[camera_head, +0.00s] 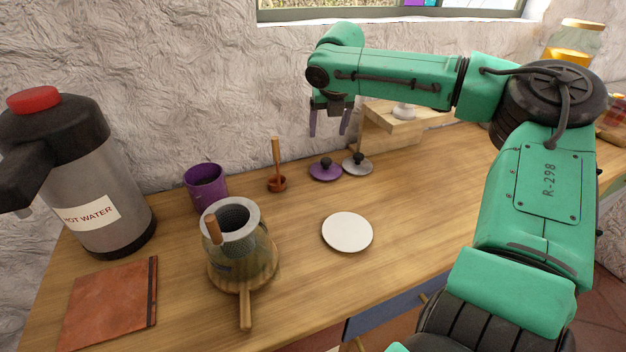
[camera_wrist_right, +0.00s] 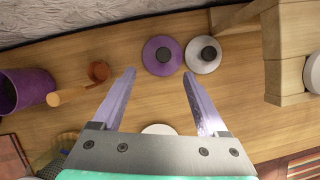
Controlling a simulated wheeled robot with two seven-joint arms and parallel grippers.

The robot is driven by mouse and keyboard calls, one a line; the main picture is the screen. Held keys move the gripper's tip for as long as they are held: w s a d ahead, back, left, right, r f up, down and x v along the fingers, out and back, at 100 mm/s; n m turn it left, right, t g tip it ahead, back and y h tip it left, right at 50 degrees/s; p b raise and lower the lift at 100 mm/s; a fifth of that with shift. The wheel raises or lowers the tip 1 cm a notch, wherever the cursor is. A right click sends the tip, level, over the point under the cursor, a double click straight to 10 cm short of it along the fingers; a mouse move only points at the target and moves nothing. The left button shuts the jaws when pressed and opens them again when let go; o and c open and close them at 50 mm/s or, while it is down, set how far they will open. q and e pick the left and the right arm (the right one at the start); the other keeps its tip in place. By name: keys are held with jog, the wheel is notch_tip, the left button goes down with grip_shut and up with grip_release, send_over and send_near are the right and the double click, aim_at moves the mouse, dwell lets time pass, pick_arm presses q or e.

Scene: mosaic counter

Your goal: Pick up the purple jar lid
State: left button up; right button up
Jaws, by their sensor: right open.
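The purple jar lid (camera_head: 325,170) lies flat on the wooden counter near the wall, a round disc with a dark knob. In the right wrist view the lid (camera_wrist_right: 162,64) is ahead, between the lines of the two fingers and beyond their tips. A grey-white lid (camera_head: 357,164) with a dark knob lies just right of it; it also shows in the right wrist view (camera_wrist_right: 203,58). My right gripper (camera_head: 329,134) is open and empty, pointing down above the counter near the lids. My left gripper is not in view.
A purple jar (camera_head: 206,187) and a wooden-handled scoop (camera_head: 277,170) stand to the left of the lids. A wooden stand (camera_head: 372,143) is close on the right. A white disc (camera_head: 347,232) and a glass brewer (camera_head: 237,246) are in front. A hot water flask (camera_head: 88,185) stands far left.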

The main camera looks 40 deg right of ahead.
send_over(326, 159)
jog(key=s+a, duration=0.1)
jog(key=s, duration=0.2)
jog(key=f, duration=0.6)
jog(key=shift+w+f, duration=0.25)
jog(key=shift+f, duration=0.05)
jog(key=x, duration=0.7)
jog(key=shift+w+a, duration=0.15)
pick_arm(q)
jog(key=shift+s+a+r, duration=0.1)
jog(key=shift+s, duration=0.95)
pick_arm(e)
jog(key=shift+r, duration=0.15)
grip_shut()
